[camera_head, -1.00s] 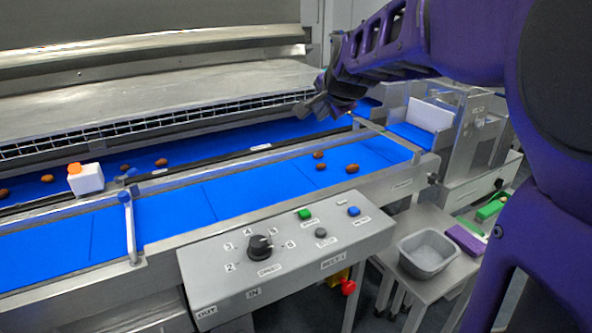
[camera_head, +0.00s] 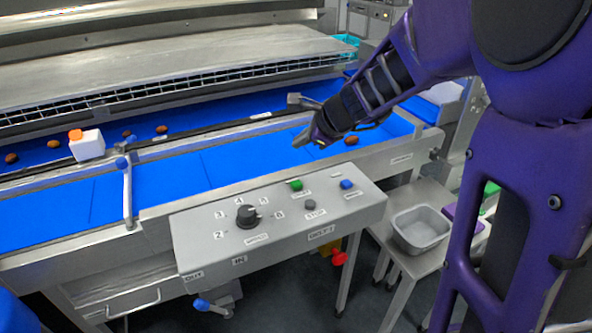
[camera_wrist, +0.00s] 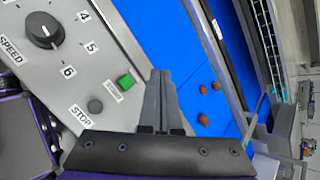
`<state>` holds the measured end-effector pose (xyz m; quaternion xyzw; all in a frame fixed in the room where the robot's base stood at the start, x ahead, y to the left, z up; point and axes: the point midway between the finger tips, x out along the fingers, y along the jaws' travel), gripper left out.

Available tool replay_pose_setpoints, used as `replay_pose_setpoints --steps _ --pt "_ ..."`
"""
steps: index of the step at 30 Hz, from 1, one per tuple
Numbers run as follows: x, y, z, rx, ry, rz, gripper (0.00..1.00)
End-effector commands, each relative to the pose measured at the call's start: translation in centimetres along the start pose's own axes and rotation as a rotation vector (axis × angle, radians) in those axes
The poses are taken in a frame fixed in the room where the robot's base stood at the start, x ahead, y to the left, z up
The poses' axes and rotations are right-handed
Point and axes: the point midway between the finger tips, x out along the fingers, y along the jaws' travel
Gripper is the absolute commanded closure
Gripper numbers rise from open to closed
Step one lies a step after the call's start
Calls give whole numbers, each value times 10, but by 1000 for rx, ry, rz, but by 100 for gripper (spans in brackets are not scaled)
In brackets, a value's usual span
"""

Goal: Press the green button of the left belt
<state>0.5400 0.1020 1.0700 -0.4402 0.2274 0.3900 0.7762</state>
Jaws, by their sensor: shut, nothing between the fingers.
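The green button (camera_head: 296,184) sits on the top of a grey control box (camera_head: 215,262) at the front of the near blue belt. It also shows in the wrist view (camera_wrist: 125,81), just left of my fingertips. My gripper (camera_head: 300,140) is shut and empty, above the near belt and behind the button in the head view. In the wrist view my gripper (camera_wrist: 160,75) points up the picture with its fingers together. It appears apart from the button. A label beside the button is too small to read in the head view.
The box also carries a black speed knob (camera_head: 247,216), a grey stop button (camera_head: 310,205) and a blue button (camera_head: 347,184). Dates (camera_head: 351,141) lie on the belt. A metal rail (camera_head: 128,195) crosses the belt. A grey tub (camera_head: 421,227) stands right of the box.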

Motion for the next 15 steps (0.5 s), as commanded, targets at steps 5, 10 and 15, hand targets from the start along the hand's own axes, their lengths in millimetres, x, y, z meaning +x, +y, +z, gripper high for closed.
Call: replay_pose_setpoints --steps 5,10,15 --pt "1 1 -1 -1 1 0 100" --pt "12 8 -9 -2 1 0 100" --pt "30 22 -22 -2 1 0 100"
